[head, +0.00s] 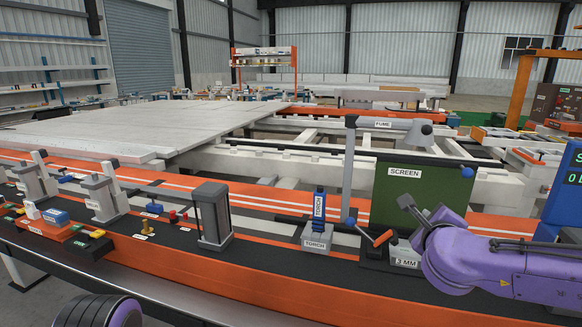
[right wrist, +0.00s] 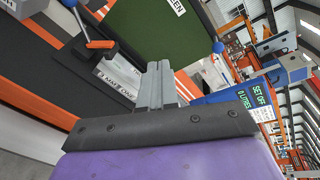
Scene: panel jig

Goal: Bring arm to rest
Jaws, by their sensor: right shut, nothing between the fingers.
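My right arm comes in from the right in the head view, purple, with its gripper (head: 430,222) in front of the lower right part of the green SCREEN panel (head: 405,192). The right wrist view shows the two grey fingers (right wrist: 157,84) together and empty. They point toward the bench area beside the green panel (right wrist: 160,28); I see nothing held. A small black and purple part of mine shows at the bottom left of the head view, but no left gripper fingers show.
A blue display (head: 570,185) stands at the right edge. A grey post (head: 348,170) rises beside the screen.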

